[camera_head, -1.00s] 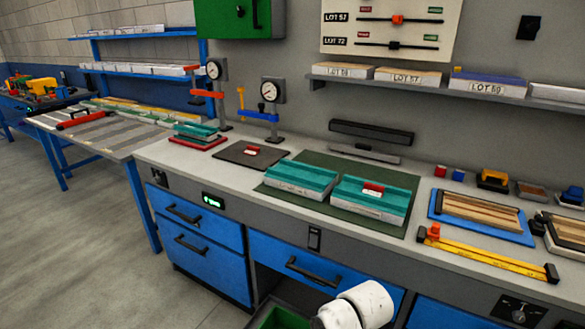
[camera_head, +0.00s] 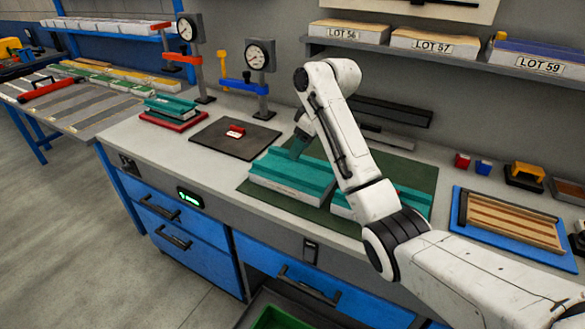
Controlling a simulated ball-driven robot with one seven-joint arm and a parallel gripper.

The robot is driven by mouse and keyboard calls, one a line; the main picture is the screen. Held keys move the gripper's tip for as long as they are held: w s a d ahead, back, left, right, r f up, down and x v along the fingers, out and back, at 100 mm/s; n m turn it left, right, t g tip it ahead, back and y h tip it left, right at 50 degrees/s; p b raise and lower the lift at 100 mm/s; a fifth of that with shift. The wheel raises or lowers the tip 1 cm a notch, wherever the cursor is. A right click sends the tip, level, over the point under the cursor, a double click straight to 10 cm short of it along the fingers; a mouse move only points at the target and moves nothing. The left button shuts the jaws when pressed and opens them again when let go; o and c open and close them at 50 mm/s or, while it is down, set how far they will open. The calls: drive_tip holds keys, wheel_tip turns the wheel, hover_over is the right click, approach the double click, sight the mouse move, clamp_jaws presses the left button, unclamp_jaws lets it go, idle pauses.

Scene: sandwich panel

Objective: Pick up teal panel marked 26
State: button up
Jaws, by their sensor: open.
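Two teal-topped panels with pale sides lie on the green mat (camera_head: 262,196). The left teal panel (camera_head: 285,186) is mostly in view. The right teal panel (camera_head: 415,206) is largely hidden behind my arm, with a bit of its red tag showing. A smaller teal piece (camera_head: 170,104) lies on a red base farther left. I cannot read a 26 on any of them. My gripper (camera_head: 297,153) points down at the back of the left panel, open, partly hidden by my arm. I cannot tell whether it touches the panel.
A dark mat (camera_head: 212,143) with a small red-and-white block (camera_head: 236,130) lies left of the panels. Two dial gauges (camera_head: 260,55) stand behind. A blue tray (camera_head: 470,237) with striped wood is at right. A shelf with lot boxes (camera_head: 434,42) hangs above the bench.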

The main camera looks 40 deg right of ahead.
sight(288, 173)
drive_tip(key=x, duration=0.9)
drive_tip(key=shift+f+p, duration=0.4)
drive_tip(key=shift+f, duration=0.05)
clamp_jaws()
idle(0.3)
